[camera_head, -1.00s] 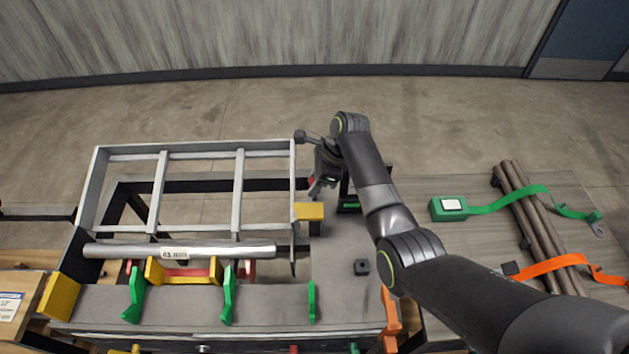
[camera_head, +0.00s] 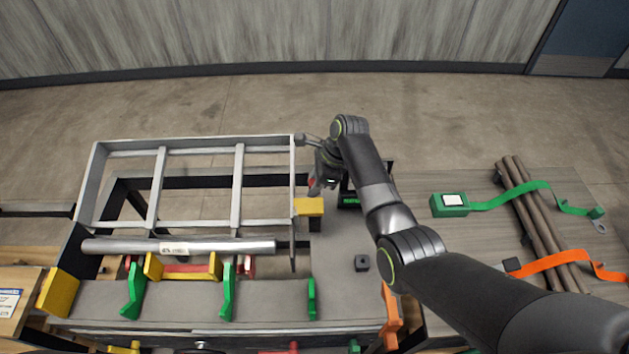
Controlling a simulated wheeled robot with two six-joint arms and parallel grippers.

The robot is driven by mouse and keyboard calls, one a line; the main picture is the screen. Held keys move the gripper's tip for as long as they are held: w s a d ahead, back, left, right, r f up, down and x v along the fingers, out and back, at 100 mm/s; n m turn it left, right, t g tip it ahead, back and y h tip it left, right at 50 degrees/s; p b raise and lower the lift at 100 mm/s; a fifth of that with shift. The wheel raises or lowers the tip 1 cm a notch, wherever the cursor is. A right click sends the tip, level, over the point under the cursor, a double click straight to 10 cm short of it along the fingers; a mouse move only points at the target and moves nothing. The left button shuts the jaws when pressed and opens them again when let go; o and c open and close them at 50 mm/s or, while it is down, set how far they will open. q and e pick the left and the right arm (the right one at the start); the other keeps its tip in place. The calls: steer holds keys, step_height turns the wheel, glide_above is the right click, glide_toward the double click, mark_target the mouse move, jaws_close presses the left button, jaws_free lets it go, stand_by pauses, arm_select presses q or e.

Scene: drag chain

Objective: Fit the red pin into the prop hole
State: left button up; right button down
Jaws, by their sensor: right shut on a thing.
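My right gripper (camera_head: 318,187) is at the right end of the raised grey frame (camera_head: 238,188), just above the yellow block (camera_head: 309,207). It is small and partly hidden by its own wrist. It is shut on the red pin (camera_head: 311,182), of which only a small red patch shows at the fingers. A grey piece (camera_head: 307,139) juts out at the frame's far right corner, beside the gripper. I cannot make out the prop hole, or whether the pin touches it. My left gripper is not in view.
A silver roller (camera_head: 180,247) lies along the front of the frame. Green guides (camera_head: 228,292) and an orange guide (camera_head: 391,318) stand on the near edge. At right, a wooden table (camera_head: 450,258) holds brown rods (camera_head: 540,222) and green and orange straps.

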steer(key=shift+f+b, duration=0.3)
steer(key=shift+f, duration=0.5)
steer(key=c, duration=1.1)
jaws_free()
steer(key=shift+w+f, duration=0.1)
steer(key=shift+o, duration=0.2)
steer(key=shift+f, duration=0.1)
steer(key=shift+f, duration=0.1)
steer(key=shift+d+r, duration=0.1)
steer(key=shift+r, duration=0.25)
steer(key=v, duration=1.7)
steer(key=shift+r+b, duration=0.15)
steer(key=shift+b, duration=0.2)
